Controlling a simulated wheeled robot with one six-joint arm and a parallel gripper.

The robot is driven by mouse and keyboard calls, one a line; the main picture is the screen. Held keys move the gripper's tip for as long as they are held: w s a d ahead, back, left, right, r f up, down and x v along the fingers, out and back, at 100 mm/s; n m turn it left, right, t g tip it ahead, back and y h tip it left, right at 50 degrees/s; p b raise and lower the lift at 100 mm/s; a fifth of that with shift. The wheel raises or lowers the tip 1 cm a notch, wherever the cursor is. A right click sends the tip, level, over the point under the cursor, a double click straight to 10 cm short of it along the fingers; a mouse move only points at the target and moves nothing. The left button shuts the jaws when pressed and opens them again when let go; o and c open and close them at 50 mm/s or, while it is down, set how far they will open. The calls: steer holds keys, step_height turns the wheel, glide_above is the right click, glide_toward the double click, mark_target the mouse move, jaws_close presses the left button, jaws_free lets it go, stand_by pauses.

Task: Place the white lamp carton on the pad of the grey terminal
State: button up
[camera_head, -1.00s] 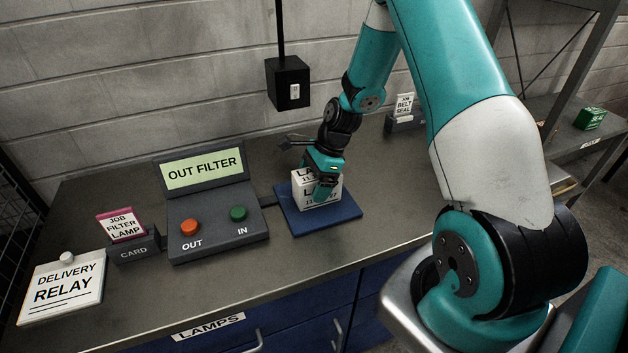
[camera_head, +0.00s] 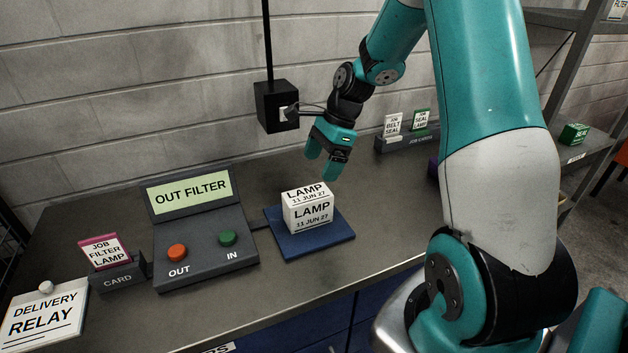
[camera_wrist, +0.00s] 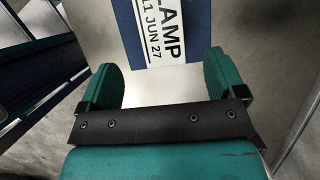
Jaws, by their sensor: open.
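The white lamp carton (camera_head: 307,208), printed LAMP 11 JUN 27, sits upright on the blue pad (camera_head: 330,240) beside the grey terminal (camera_head: 203,247). My gripper (camera_head: 322,171) is open and empty, above and behind the carton and apart from it. In the wrist view, part of the carton (camera_wrist: 158,35) shows beyond my open fingers (camera_wrist: 165,78), with some blue pad (camera_wrist: 197,20) next to it. The terminal's screen (camera_head: 190,192) reads OUT FILTER. It has an orange OUT button (camera_head: 177,253) and a green IN button (camera_head: 227,238).
A card holder (camera_head: 118,276) with a pink-topped FILTER LAMP job card (camera_head: 104,251) stands left of the terminal. A DELIVERY RELAY sign (camera_head: 44,316) lies at front left. A job-card rack (camera_head: 408,142) stands behind at right. A black switch box (camera_head: 277,106) hangs on the wall.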

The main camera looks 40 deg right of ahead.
steer(key=s+a+r+n, duration=0.35)
steer(key=a+n, duration=0.25)
steer(key=a, duration=0.2)
steer(key=s+a+r+n, duration=0.2)
steer(key=a+r+n, duration=0.3)
steer(key=a+n, duration=0.15)
steer(key=s+a+r+n, duration=0.1)
steer(key=s+a+n, duration=0.4)
steer(key=s+n, duration=0.3)
steer(key=s+a+r+n+g, duration=0.1)
steer(key=s+a+r+n, duration=0.1)
steer(key=s+a+n, duration=0.4)
steer(key=shift+s+a+r+n, duration=0.2)
steer(key=shift+s+a+n, duration=0.1)
steer(key=shift+s+n, duration=0.8)
